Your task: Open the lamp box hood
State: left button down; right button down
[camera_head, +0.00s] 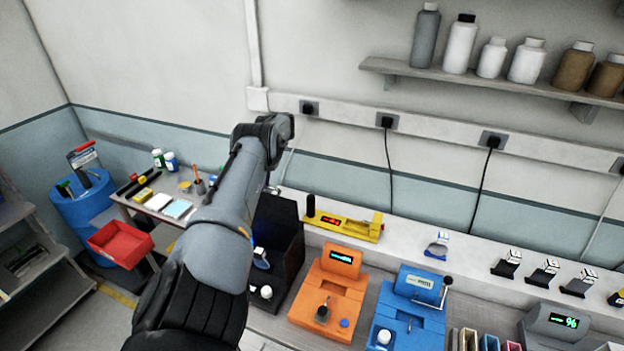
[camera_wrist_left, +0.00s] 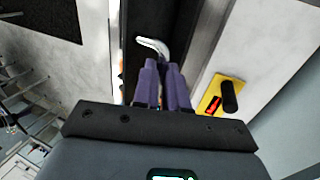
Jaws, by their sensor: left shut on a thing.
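The lamp box (camera_head: 283,243) is a black box with a blue glow inside, in the middle of the head view. My left arm covers its left part, and I cannot tell the hood's angle. In the left wrist view a bent silver handle (camera_wrist_left: 153,46) stands out against a dark panel (camera_wrist_left: 183,22). My left gripper (camera_wrist_left: 163,66) has its purple fingers shut on this handle, close to the panel. In the head view my arm hides the fingers. My right gripper is not in view.
A yellow device (camera_head: 347,224) with a red display stands right of the lamp box. An orange device (camera_head: 335,275) and a blue device (camera_head: 412,310) stand in front of it. A red bin (camera_head: 121,244) is at the left. A shelf (camera_head: 480,76) with bottles hangs above.

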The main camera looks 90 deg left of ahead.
pick_arm(q)
jog(key=shift+d+f, duration=0.15)
jog(key=shift+f, duration=0.05)
jog(key=c, duration=1.2)
grip_release()
jog(key=shift+d, duration=0.1)
jog(key=shift+o, duration=0.2)
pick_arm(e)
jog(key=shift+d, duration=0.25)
pick_arm(q)
jog(key=shift+r, duration=0.1)
